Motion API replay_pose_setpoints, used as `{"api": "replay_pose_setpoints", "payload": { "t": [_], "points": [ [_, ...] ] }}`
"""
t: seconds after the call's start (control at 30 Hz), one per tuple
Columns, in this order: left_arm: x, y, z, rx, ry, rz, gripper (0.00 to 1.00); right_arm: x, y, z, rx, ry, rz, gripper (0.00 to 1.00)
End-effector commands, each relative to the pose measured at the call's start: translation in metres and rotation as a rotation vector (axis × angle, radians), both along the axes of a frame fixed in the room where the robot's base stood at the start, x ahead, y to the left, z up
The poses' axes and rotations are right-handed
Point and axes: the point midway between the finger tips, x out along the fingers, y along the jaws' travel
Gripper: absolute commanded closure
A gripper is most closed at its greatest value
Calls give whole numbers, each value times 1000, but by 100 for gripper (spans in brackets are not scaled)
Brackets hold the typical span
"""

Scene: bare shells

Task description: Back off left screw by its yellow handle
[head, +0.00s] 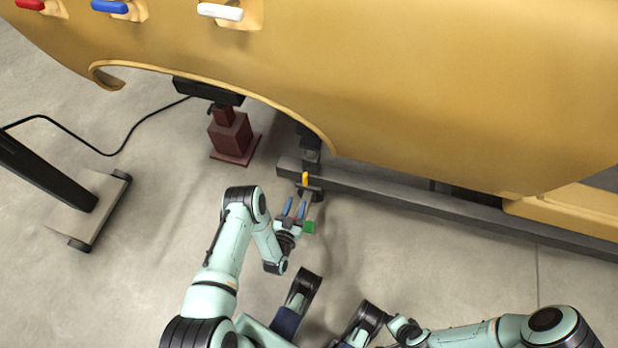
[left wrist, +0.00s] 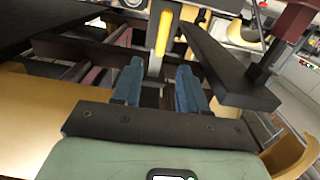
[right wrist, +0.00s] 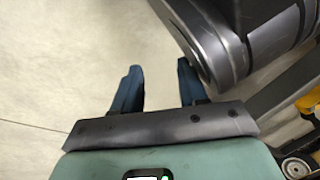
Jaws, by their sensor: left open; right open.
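The yellow handle (head: 305,180) is a short bar on a grey screw at the dark beam under the orange shell. In the left wrist view the yellow handle (left wrist: 163,33) stands just beyond and between the blue fingertips, with grey metal behind it. My left gripper (head: 296,207) is open just short of the handle; its two fingers (left wrist: 158,85) have a clear gap between them, with nothing gripped. My right gripper (right wrist: 158,82) is open and empty over bare floor, low and well away from the screw. The screw's threads cannot be made out.
The orange shell (head: 430,90) overhangs the screw, with red, blue and white handles along its top. A long dark beam (head: 430,205) runs on the floor below it. A dark red jack (head: 231,135) stands left of the screw. A wheeled stand (head: 95,210) with a cable is farther left.

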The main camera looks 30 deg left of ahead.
Motion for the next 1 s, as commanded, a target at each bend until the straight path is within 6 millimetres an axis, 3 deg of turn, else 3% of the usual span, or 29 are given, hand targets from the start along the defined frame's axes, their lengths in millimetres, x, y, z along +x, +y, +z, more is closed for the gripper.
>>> {"api": "replay_pose_setpoints", "payload": {
  "t": [0.17, 0.7, 1.0],
  "points": [
    [14, 5, 1, 16, -35, 6, 57, -5, -2, -9, -2, 18, -4, 57],
    [113, 29, 1, 12, -33, 6, 57, -73, -11, -54, 12, 246, -23, 57],
    [131, 33, 2, 11, -30, 6, 57, -86, -12, -58, 16, 288, -27, 57]
  ]
}}
